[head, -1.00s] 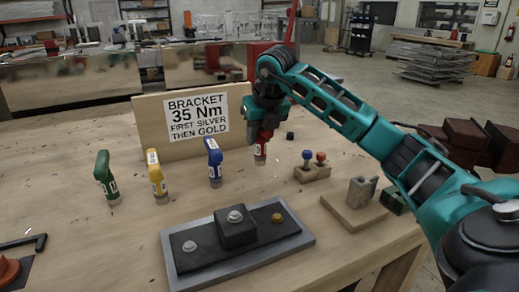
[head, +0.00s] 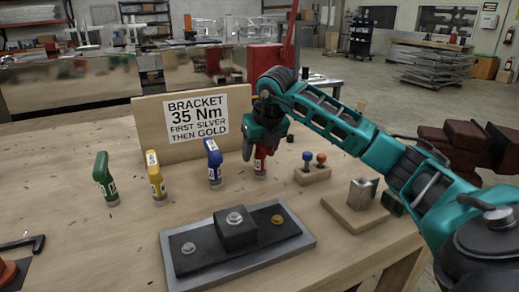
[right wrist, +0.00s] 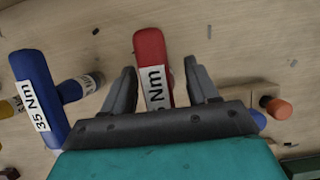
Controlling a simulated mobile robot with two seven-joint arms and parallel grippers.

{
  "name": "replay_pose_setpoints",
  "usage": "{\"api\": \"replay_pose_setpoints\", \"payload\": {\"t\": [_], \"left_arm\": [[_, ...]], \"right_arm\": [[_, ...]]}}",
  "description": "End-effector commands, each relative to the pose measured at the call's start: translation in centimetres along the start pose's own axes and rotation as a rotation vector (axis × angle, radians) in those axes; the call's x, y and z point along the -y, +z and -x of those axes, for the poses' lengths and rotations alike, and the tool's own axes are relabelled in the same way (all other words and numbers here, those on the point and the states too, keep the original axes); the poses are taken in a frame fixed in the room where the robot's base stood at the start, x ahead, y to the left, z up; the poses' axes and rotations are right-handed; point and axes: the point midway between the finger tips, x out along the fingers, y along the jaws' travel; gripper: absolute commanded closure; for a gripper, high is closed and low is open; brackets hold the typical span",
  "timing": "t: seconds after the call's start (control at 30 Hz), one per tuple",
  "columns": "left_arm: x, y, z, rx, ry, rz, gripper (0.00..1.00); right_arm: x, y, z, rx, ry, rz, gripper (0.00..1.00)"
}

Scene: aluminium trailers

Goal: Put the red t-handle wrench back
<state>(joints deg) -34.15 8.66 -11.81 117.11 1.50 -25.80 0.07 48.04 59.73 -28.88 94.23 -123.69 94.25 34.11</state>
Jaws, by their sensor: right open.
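The red t-handle wrench (head: 261,158) stands upright on the wooden table, to the right of the blue wrench, partly hidden by my right gripper in the head view. My right gripper (head: 264,142) is just above it. In the right wrist view the red wrench (right wrist: 152,70) lies between the two spread fingers (right wrist: 163,92), with a gap on each side, and part of its "Nm" label shows. The right gripper is open and holds nothing. My left gripper is not in view.
Blue (head: 214,165), yellow (head: 157,178) and green (head: 106,180) wrenches stand left in a row. A sign board (head: 152,127) stands behind. A bracket plate (head: 180,262) with bolts is in front. A small block with blue and orange knobs (head: 313,175) and a wooden stand (head: 350,218) are right.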

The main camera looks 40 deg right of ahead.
Motion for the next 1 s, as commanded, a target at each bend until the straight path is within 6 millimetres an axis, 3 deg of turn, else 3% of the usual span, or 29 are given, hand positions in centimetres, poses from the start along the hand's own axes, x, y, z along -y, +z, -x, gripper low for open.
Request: {"api": "replay_pose_setpoints", "payload": {"t": [0.27,0.7,1.0], "left_arm": [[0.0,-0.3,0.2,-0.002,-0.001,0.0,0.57],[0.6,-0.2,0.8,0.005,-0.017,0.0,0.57],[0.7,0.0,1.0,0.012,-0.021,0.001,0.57]], "right_arm": [[0.0,0.2,0.9,0.003,0.001,0.0,0.41],[0.0,0.3,9.7,0.005,0.0,0.0,0.41],[0.0,0.2,12.3,0.001,0.0,0.0,0.41]]}}
